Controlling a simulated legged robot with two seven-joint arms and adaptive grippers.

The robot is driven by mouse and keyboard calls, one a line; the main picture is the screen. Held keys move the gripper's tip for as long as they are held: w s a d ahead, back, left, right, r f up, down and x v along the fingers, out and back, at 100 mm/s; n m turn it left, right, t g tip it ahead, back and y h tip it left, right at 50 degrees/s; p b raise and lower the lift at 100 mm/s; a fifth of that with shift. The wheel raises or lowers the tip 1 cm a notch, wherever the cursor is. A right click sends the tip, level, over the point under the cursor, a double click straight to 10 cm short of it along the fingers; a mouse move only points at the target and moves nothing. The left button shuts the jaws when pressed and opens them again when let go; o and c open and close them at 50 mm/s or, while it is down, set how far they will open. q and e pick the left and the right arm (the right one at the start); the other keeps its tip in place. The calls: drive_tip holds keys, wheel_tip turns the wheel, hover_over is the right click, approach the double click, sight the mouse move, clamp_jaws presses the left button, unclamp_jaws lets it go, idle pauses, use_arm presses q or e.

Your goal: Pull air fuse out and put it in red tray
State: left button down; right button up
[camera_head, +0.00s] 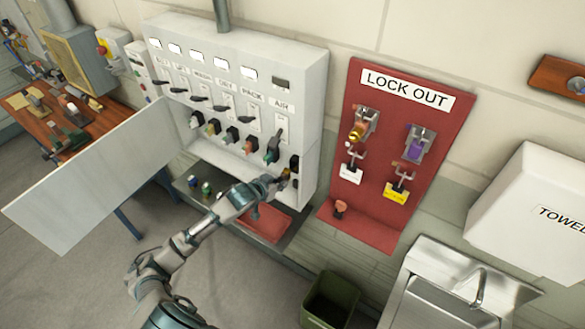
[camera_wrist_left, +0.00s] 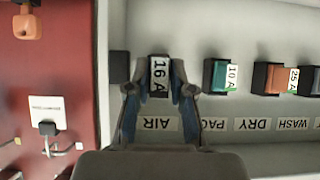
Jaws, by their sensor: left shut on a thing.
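My left gripper (camera_head: 283,182) reaches the lower right corner of the white fuse cabinet (camera_head: 315,110). In the left wrist view its fingers (camera_wrist_left: 159,90) are shut on the air fuse (camera_wrist_left: 160,76), a dark block with a white "16 A" label, above the upside-down "AIR" label (camera_wrist_left: 157,124). Whether the fuse is seated or clear of its holder cannot be told. In the head view the gripper mostly hides the fuse. The red tray (camera_head: 265,224) lies on the shelf below the cabinet, partly behind my left arm. My right gripper is not in view.
Other fuses, such as a teal "10 A" one (camera_wrist_left: 220,76), sit beside the air position. The open cabinet door (camera_head: 95,180) stands at left.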

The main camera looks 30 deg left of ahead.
use_arm(q)
drive_tip(key=shift+s, duration=0.15)
drive_tip(key=s, duration=0.4)
drive_tip(key=shift+a, duration=0.2)
idle(0.3)
drive_tip(key=shift+w+f, duration=0.1)
